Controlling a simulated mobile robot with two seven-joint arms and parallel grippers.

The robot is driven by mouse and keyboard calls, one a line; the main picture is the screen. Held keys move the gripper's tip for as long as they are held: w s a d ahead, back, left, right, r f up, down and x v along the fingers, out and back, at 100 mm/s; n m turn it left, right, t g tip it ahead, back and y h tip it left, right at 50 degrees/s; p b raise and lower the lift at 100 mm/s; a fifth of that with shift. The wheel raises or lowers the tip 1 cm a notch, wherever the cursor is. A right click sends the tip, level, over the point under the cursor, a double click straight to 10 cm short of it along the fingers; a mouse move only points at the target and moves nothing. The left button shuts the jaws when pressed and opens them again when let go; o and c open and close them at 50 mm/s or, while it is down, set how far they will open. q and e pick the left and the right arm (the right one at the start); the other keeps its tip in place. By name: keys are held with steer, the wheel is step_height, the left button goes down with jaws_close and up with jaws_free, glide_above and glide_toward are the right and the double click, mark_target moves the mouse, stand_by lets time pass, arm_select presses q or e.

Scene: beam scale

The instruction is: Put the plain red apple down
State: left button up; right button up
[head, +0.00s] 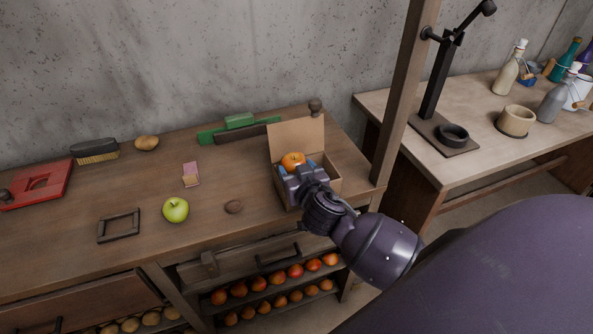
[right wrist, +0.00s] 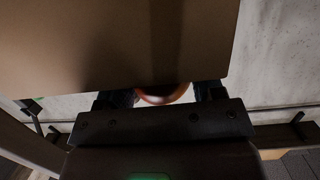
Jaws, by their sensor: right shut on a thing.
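A round orange-red fruit (head: 292,160), which I take for the apple, is in my right gripper (head: 299,173) at the open cardboard box (head: 297,136). In the right wrist view, a strip of the apple (right wrist: 163,95) shows between the two dark fingers, beside a large brown cardboard panel (right wrist: 120,40). The right gripper is shut on the apple. The gripper hides much of the box's inside, and I cannot tell whether the apple touches its bottom. My left gripper is not in view.
Several fruits (head: 259,284) fill the shelves below. A wooden post (head: 398,110) stands right of the box.

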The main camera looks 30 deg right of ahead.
steer(key=shift+f, duration=0.35)
steer(key=shift+f+b, duration=0.1)
steer(key=shift+b, duration=0.2)
